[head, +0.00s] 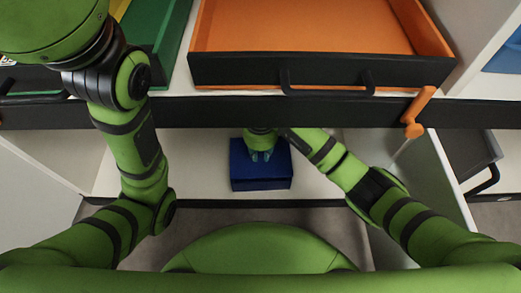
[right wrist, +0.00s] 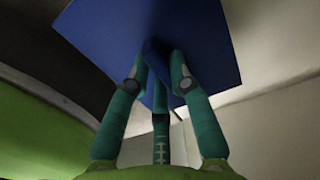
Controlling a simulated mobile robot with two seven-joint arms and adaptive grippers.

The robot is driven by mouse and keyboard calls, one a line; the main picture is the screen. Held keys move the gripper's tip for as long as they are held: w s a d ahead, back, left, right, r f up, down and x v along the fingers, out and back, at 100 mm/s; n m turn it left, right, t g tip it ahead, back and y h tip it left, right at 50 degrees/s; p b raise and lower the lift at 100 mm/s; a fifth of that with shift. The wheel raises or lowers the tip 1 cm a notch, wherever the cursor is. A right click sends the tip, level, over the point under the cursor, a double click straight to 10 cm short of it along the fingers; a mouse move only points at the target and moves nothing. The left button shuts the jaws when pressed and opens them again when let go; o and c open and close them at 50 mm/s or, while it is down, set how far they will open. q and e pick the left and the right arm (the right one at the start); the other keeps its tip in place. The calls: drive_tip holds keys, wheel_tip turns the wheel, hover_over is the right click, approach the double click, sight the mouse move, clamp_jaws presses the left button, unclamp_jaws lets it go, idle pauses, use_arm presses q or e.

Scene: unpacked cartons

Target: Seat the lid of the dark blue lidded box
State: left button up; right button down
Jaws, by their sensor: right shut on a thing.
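The dark blue lidded box (head: 262,184) is on the white lower shelf, below the dark shelf edge, in the middle of the head view. My right gripper (head: 261,156) comes down over its top. In the right wrist view the flat blue lid (right wrist: 205,35) fills the upper middle. My right gripper's fingers (right wrist: 158,68) are closed around a dark blue knob (right wrist: 154,47) on the lid. I cannot tell whether the lid touches the box rim or sits flush. My left arm bends upward at the left, and its gripper is outside the head view.
The dark shelf edge (head: 230,112) runs across above the box. On the upper shelf are an orange-lined tray (head: 330,78) with a dark handle and a green bin (head: 160,40). An orange handle (head: 416,112) is at right. White shelf (head: 205,165) lies bare left of the box.

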drive_tip(key=shift+f, duration=0.15)
drive_tip(key=shift+f+b, duration=0.8)
drive_tip(key=shift+f, duration=0.2)
drive_tip(key=c, duration=1)
unclamp_jaws()
drive_tip(key=shift+c, duration=0.2)
